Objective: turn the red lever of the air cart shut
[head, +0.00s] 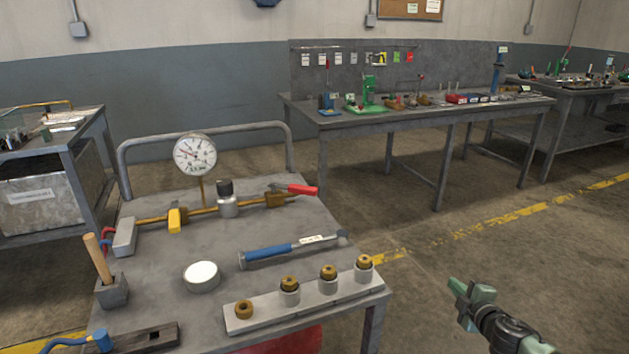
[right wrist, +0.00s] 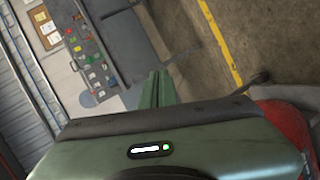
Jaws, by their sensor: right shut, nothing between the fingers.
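The air cart (head: 215,245) is a grey metal table with a brass pipe line along its far part. The red lever (head: 302,189) sits at the right end of that line and points right, roughly along the pipe. A yellow lever (head: 174,220) on the left part of the line points toward the front of the cart. A round gauge (head: 195,154) stands above the pipe. My right gripper (head: 472,291) is off the cart's right side, over open floor, shut and empty, apart from the lever. Its shut fingers also show in the right wrist view (right wrist: 157,88). My left gripper is not in view.
On the cart lie a blue-handled tool (head: 290,247), a white round tin (head: 202,275), a wooden-handled tool (head: 98,255) and a strip with several brass fittings (head: 315,300). A workbench (head: 420,112) stands behind. Floor right of the cart is clear.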

